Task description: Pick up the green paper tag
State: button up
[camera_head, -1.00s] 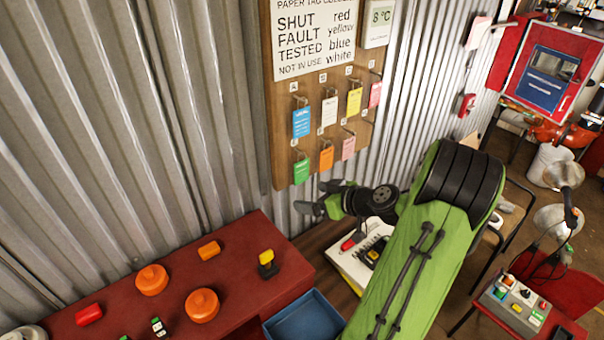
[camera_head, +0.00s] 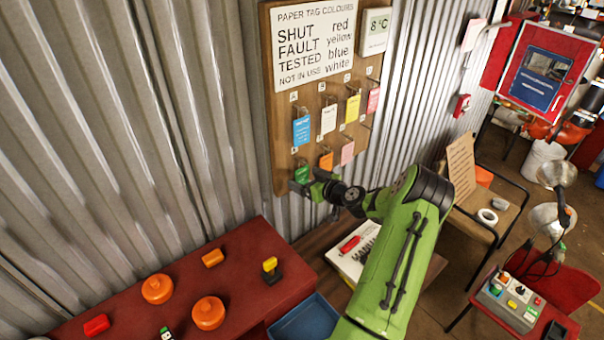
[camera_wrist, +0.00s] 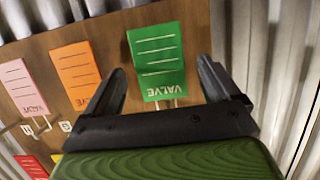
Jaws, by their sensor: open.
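The green paper tag (camera_head: 302,174) hangs on a hook at the lower left of the wooden tag board (camera_head: 281,125). In the wrist view the green tag (camera_wrist: 158,62), marked VALVE, hangs between and beyond my finger tips. My gripper (camera_head: 308,187) is open and empty at the tag's lower end, its fingers (camera_wrist: 161,78) on either side of the tag in the picture. In the head view my gripper covers the tag's lower part. I cannot tell whether a finger touches it.
An orange tag (camera_head: 326,161) and a pink tag (camera_head: 347,153) hang just right of the green one. Blue (camera_head: 301,130), white (camera_head: 329,119) and yellow (camera_head: 353,108) tags hang above. A red bench (camera_head: 237,290) with orange knobs stands below. Corrugated metal wall (camera_head: 215,130) lies left of the board.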

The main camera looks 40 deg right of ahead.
jog(key=shift+w+f, duration=0.2)
jog(key=shift+w, duration=0.35)
jog(key=shift+s, duration=0.15)
jog(key=shift+c, duration=0.9)
jog(key=c, duration=0.9)
jog(key=shift+c, duration=0.2)
jog(key=shift+r, duration=0.5)
jog(key=shift+s+r+b, duration=0.2)
jog(key=shift+s+b, duration=0.1)
jog(key=shift+b, duration=0.1)
jog(key=s+a+b, duration=0.2)
jog(key=s+b, duration=0.1)
jog(key=s, duration=1.4)
jog(key=shift+s+b, duration=0.15)
jog(key=shift+b, duration=0.2)
